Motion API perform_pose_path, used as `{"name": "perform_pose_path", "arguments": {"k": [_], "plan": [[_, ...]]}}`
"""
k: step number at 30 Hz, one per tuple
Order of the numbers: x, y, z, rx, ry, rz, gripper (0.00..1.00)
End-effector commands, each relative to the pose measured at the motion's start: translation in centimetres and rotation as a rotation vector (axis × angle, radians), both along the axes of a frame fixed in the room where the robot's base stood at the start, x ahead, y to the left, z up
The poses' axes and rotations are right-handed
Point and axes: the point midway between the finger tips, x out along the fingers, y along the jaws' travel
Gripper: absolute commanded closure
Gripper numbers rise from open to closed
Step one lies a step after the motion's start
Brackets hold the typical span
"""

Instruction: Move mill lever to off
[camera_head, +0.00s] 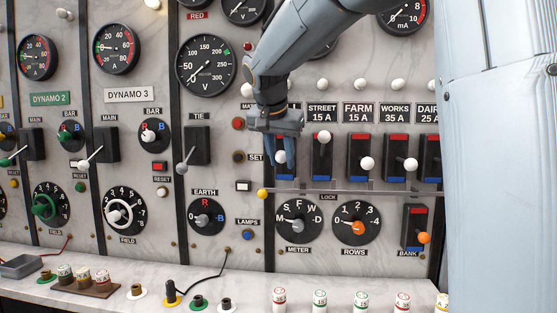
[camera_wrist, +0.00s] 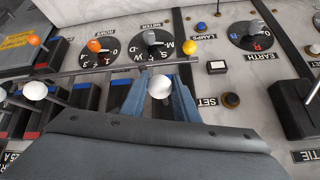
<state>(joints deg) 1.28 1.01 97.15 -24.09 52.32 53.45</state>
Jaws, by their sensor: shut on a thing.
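The lever left of STREET has a white knob (camera_head: 281,157), low on its dark switch plate with a blue band (camera_head: 286,171) showing below. Its label is hidden behind my gripper, so I cannot read whether it says MILL. My gripper (camera_head: 281,155) has its two blue fingers closed on either side of this knob. In the wrist view the white knob (camera_wrist: 160,87) sits between the fingertips (camera_wrist: 160,92).
The STREET lever (camera_head: 321,138) is up; FARM (camera_head: 367,163) and WORKS (camera_head: 411,164) knobs sit lower. A grey lock bar (camera_head: 335,191) with a yellow knob (camera_head: 262,194) runs below them. METER (camera_head: 298,223) and ROWS (camera_head: 357,223) dials are underneath.

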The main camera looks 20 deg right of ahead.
Motion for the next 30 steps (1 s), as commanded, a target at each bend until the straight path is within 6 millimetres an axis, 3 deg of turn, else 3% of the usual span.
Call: {"name": "perform_pose_path", "arguments": {"k": [6, 22, 23, 24, 26, 30], "plan": [[-0.07, 0.13, -1.27, 0.0, 0.01, 0.0, 1.0], [-0.06, 0.24, -1.48, 0.001, 0.01, 0.001, 1.0], [-0.06, 0.24, -1.49, 0.001, 0.01, 0.001, 0.71], [-0.06, 0.23, -1.48, 0.001, 0.01, 0.001, 0.65], [-0.04, 0.21, -1.43, 0.0, 0.009, 0.001, 0.54], [0.01, 0.18, -1.32, 0.0, 0.006, 0.001, 0.54]]}}
